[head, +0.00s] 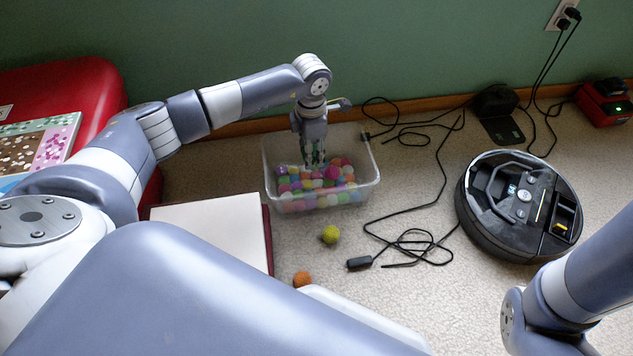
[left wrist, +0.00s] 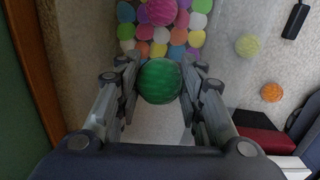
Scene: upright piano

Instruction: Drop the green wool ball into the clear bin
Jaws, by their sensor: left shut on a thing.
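The clear bin (head: 375,170) stands on the floor near the green wall and holds many colourful balls (head: 325,188). My left gripper (head: 313,160) reaches down over the bin from above. In the left wrist view the green wool ball (left wrist: 159,81) sits between the fingertips of my left gripper (left wrist: 160,88), which is shut on it. The ball is above the bin's interior, with the colourful balls beyond it. In the head view the green wool ball is hidden or too small to make out. My right gripper is out of view; only part of that arm shows at the lower right.
A yellow-green ball (head: 330,234) and an orange ball (head: 302,279) lie on the floor in front of the bin. Black cables (head: 415,240) trail to its right. A robot vacuum (head: 520,205) is farther right. A white-topped box (head: 215,228) and red furniture (head: 75,90) are left.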

